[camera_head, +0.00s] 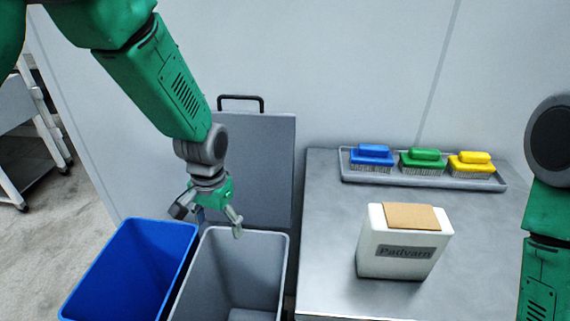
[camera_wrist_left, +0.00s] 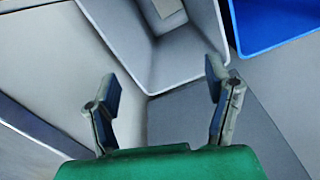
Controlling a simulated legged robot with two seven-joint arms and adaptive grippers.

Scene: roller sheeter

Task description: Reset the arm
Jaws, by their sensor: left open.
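My left arm (camera_head: 160,85) reaches in from the upper left in the head view. My left gripper (camera_head: 208,212) is above the back rim of the grey bin, with its fingers spread and nothing between them. In the left wrist view the two fingertips (camera_wrist_left: 158,92) stand wide apart and empty, with the grey bin below and beyond them. Part of my right arm (camera_head: 545,230) shows at the right edge of the head view. My right gripper is out of view.
A blue bin (camera_head: 130,270) stands left of the grey bin (camera_head: 285,262). A grey panel with a handle (camera_head: 262,165) stands behind. The metal table (camera_head: 325,240) holds a white container (camera_head: 385,262) and a tray (camera_head: 350,177) with blue, green and yellow brushes (camera_head: 422,160).

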